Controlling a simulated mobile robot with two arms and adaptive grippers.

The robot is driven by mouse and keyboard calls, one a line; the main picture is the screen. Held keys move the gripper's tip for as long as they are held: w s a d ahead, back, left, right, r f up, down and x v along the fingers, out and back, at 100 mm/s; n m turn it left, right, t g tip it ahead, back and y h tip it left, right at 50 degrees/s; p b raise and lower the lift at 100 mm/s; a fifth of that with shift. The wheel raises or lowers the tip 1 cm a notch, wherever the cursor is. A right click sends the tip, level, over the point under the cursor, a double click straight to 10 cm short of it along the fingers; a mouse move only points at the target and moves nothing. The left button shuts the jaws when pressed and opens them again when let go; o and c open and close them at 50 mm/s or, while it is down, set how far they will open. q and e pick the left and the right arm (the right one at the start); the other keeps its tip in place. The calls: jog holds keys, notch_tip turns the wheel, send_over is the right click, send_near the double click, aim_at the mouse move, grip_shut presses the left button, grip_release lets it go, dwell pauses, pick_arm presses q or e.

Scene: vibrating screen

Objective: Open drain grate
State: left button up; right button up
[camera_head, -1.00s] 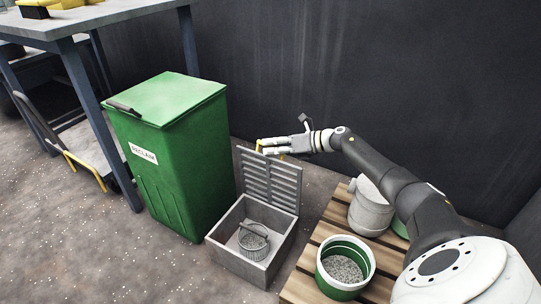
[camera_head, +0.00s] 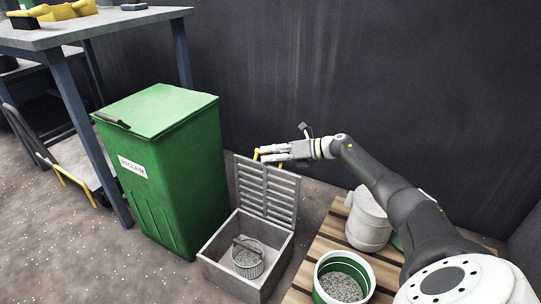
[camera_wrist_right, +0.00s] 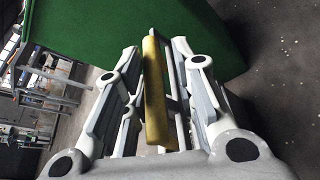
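The drain grate (camera_head: 266,190), a grey slatted panel, stands raised, nearly upright, at the back edge of the square grey drain box (camera_head: 212,262). A yellow handle (camera_head: 257,153) is at its top; it also shows in the right wrist view (camera_wrist_right: 156,90). My right gripper (camera_head: 268,153) is at the grate's top edge, with its fingers on both sides of the handle. In the right wrist view the fingers (camera_wrist_right: 157,75) look spread, with gaps beside the handle. My left gripper is not in view.
A grey basket (camera_head: 248,262) sits inside the drain box. A green bin (camera_head: 165,190) marked RECLAIM stands left of it. On the right, a wooden pallet (camera_head: 328,243) holds a green-and-white bucket (camera_head: 343,262) of grey grains and a pale container (camera_head: 368,222). A dark wall is behind.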

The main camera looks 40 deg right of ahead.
jog(key=shift+o, duration=0.3)
jog(key=v, duration=1.2)
dwell(0.4)
